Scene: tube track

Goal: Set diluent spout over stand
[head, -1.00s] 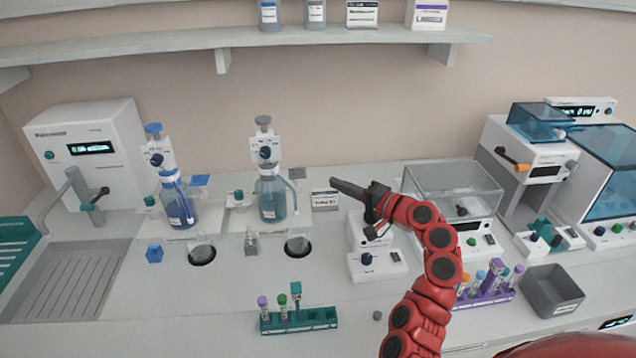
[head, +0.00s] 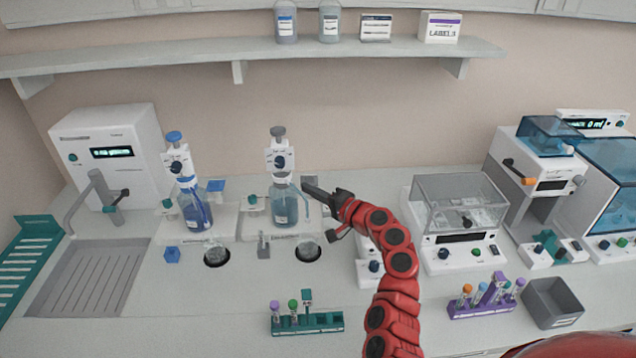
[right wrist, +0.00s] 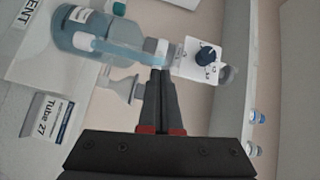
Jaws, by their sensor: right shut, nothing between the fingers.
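The diluent dispenser, a blue-tinted bottle (head: 286,207) with a white pump head (head: 279,160) and grey knob, stands left of my right gripper (head: 306,187). Its pale blue spout (right wrist: 100,45) runs along the bottle in the right wrist view. My right gripper shows there too (right wrist: 158,72), shut and empty, its tips close to the white collar at the spout's upper end. I cannot tell whether they touch. Which part is the stand is unclear. My left gripper is out of view.
A blue-topped dispenser (head: 193,208) stands to the left. A small grey block (head: 263,246) is between the two ringed spots. A Tube 27 card (right wrist: 48,118) stands beside the bottle. A teal tube rack (head: 307,322) is in front. A clear-lidded machine (head: 458,215) is at right.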

